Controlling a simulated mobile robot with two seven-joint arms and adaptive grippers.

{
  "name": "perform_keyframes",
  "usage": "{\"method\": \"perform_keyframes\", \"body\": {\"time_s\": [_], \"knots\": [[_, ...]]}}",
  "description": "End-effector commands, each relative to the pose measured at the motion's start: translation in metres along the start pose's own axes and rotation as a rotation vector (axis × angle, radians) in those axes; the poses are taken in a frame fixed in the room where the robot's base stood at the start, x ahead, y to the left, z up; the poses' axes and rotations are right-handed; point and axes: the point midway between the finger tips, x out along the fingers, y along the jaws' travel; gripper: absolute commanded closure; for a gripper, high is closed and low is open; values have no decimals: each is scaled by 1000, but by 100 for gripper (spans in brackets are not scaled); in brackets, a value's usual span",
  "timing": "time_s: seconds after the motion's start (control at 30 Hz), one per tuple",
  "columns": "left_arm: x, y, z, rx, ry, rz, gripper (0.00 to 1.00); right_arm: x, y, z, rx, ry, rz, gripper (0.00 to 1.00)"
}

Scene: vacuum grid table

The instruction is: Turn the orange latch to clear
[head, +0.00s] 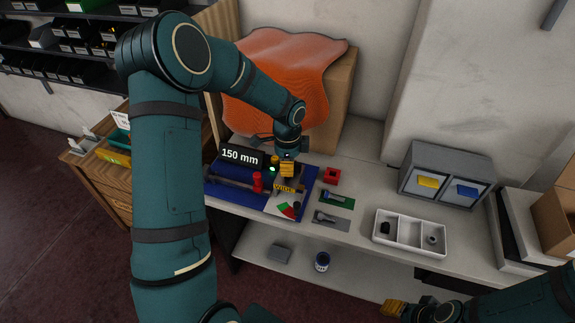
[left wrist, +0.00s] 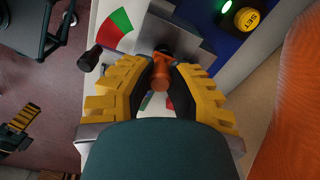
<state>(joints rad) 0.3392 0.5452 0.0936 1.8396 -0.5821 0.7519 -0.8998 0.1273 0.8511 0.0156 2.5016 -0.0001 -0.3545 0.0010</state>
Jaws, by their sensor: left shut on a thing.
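My left gripper (head: 287,171) is over the blue fixture board (head: 235,196) on the table. In the left wrist view its yellow fingers (left wrist: 159,72) are shut on the orange latch (left wrist: 160,76), one on each side of it. The latch's lower parts are partly hidden by the fingers. A green and red sector (left wrist: 114,33) lies beyond the left finger, with a black knob (left wrist: 90,58) beside it. In the head view the gripper hides the latch. My right gripper (head: 396,308) is low at the bottom right, away from the table's objects; its opening is unclear.
A black "150 mm" display (head: 241,155), a green light (left wrist: 220,6) and a yellow SET button (left wrist: 247,19) are close by. To the right are a red block (head: 332,177), a white divided tray (head: 410,231) and grey bins (head: 446,172). An orange wavy sheet (head: 285,75) stands behind.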

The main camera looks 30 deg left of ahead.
Motion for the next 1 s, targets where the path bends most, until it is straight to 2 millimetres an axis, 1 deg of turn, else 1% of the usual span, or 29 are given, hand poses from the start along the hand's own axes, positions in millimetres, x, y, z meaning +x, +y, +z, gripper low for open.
{"method": "perform_keyframes", "body": {"time_s": [0.17, 0.37, 0.73, 1.0], "knots": [[0, 1, -2, -44, -1, 1, 100, 0, 0, 0, 0, 0, 0, 53], [0, 2, -8, -161, -3, 0, 100, 2, 1, 0, 0, 1, 0, 53], [0, 1, -26, -500, -3, 0, 100, 3, 1, 0, 0, 2, 0, 53], [0, -4, -39, -757, -3, 0, 100, 1, 0, 0, 0, 1, 0, 53]]}}
